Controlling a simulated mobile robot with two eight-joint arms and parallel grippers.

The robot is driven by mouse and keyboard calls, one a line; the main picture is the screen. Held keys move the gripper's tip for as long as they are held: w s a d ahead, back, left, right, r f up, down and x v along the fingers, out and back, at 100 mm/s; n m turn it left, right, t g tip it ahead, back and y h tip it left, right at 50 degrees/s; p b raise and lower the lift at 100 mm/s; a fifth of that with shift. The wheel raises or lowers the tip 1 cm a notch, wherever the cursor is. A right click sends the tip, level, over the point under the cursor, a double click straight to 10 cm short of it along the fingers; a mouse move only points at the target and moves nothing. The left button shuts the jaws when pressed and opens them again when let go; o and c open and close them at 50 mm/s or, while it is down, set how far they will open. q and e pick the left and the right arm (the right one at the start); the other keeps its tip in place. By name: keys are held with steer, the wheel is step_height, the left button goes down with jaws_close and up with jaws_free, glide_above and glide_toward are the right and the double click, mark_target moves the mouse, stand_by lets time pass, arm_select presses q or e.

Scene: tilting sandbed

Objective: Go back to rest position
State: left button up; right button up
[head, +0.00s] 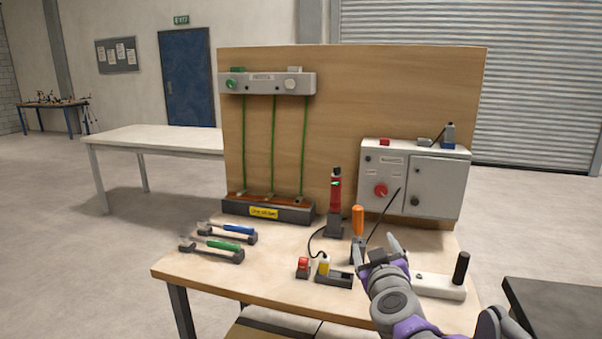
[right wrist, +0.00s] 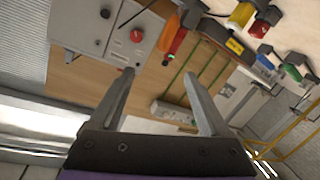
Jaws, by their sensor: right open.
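My right gripper (head: 378,247) is over the right front part of the wooden workbench (head: 205,270), its arm coming in from the lower right. In the right wrist view its two fingers (right wrist: 159,76) are spread apart with nothing between them. In the head view it overlaps the area just below an orange-handled tool (head: 357,220); I cannot tell whether they touch. The same orange handle (right wrist: 177,42) shows beyond the fingers in the wrist view. My left gripper is not in view.
A red device (head: 335,190) stands upright mid-bench. A grey control box (head: 437,188) sits behind right. A white block with a black post (head: 437,287) lies right of the gripper. Blue-handled (head: 240,229) and green-handled (head: 224,246) tools lie left. A wooden panel (head: 390,85) rises behind.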

steer(key=s+a+f+g+y, duration=0.2)
steer(key=s+f+g, duration=0.1)
steer(key=s+f, duration=0.45)
steer(key=s+a+f+g+y, duration=0.2)
steer(key=s+f+y, duration=0.1)
steer(key=s+f, duration=0.4)
steer(key=s+d+f+m+g+h, duration=0.1)
steer(key=s+d+f+g+h, duration=0.15)
steer(key=s+f, duration=0.65)
steer(key=s+d+f+m+g+h, duration=0.1)
steer(key=s+d+f+m+g, duration=0.2)
steer(key=s+f, duration=0.55)
arm_select(q)
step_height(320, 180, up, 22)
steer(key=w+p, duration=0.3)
steer(key=p, duration=1.6)
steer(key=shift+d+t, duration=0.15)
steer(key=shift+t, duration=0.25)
arm_select(e)
step_height(320, 180, up, 20)
steer(key=d, duration=0.1)
steer(key=shift+r+g, duration=0.25)
steer(key=shift+g, duration=0.1)
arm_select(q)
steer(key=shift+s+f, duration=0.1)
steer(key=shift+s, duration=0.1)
arm_select(e)
steer(key=shift+s+d, duration=0.1)
